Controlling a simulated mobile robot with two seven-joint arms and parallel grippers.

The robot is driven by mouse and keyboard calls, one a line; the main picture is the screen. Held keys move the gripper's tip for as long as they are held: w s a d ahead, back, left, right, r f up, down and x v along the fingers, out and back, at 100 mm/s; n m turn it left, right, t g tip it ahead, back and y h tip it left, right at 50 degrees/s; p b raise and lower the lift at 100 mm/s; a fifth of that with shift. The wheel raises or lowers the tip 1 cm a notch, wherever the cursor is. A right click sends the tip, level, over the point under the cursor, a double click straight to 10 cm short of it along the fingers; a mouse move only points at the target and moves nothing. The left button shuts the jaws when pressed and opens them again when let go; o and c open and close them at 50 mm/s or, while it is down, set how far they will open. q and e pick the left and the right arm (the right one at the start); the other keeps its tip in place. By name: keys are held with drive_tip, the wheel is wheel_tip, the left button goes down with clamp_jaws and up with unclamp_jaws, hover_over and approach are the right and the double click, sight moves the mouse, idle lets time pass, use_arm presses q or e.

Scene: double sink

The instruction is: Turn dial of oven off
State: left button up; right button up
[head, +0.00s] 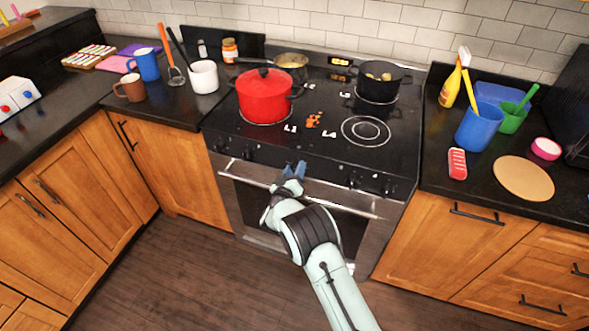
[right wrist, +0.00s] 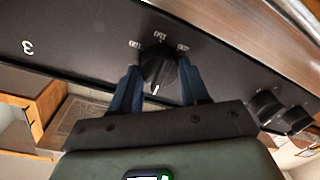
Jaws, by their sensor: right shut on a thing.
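The oven (head: 241,200) has a black front panel with several dials. In the right wrist view a black dial (right wrist: 158,66) sits between the two blue fingers of my right gripper (right wrist: 160,85). The gripper is shut on it. A white mark on the dial points toward the bottom of the picture, toward my wrist. Small white labels on the panel are too small to read surely. In the head view my right gripper (head: 294,170) is at the middle of the oven's front panel and hides this dial. My left gripper is not in view.
Other dials (right wrist: 265,105) are on the panel to the right in the right wrist view. The oven door handle (head: 340,205) is just below my gripper. A red pot (head: 264,98) and a black pot (head: 379,82) stand on the cooktop. The floor in front is clear.

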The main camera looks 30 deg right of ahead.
drive_tip(key=shift+f, duration=0.1)
drive_tip(key=o, duration=1.1)
drive_tip(key=shift+c, duration=0.2)
drive_tip(key=b+v, duration=0.1)
drive_tip(key=v, duration=1.2)
drive_tip(key=shift+a, duration=0.2)
drive_tip(key=shift+s, duration=0.15)
